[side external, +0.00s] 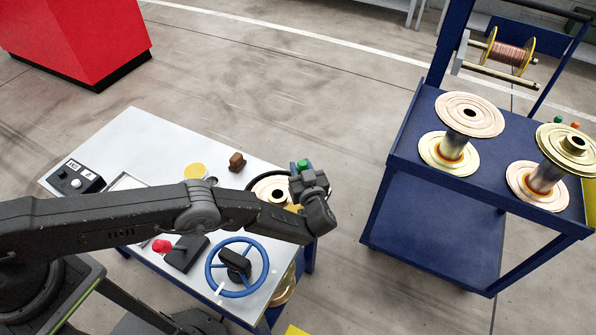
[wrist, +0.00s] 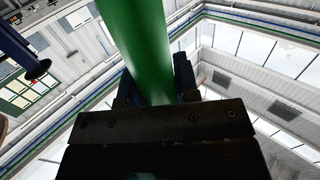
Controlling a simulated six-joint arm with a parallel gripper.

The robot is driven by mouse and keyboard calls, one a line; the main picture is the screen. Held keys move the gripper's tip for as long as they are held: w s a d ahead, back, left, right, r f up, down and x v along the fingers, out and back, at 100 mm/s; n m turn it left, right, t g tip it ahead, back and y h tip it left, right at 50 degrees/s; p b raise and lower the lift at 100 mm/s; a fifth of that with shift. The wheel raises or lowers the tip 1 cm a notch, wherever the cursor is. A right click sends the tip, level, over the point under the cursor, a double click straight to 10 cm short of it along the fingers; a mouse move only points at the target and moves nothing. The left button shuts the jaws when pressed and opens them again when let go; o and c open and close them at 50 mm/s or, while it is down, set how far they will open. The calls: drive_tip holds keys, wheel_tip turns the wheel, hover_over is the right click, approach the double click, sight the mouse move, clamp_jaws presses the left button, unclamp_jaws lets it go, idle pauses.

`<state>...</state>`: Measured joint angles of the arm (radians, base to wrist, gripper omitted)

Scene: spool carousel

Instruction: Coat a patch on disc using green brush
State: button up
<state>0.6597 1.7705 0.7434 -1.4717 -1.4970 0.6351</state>
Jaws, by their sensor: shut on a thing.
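The green brush (wrist: 138,35) is a smooth green cylinder held between my jaws in the wrist view. In the side view a small green part of it (side external: 302,165) shows at my gripper (side external: 308,178), which is shut on it. A pale copper-coloured disc (side external: 265,187) with a round hub lies on the grey table, just left of my gripper and partly hidden by my arm. The brush's working end cannot be made out, nor whether it touches the disc. The wrist view looks up at the roof and does not show the disc.
A blue cart (side external: 430,225) with several spools stands right, across clear floor.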

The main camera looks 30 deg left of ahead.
wheel_tip(320, 180, up, 2)
drive_tip(key=shift+r, duration=2.95)
drive_tip(key=shift+f, duration=0.15)
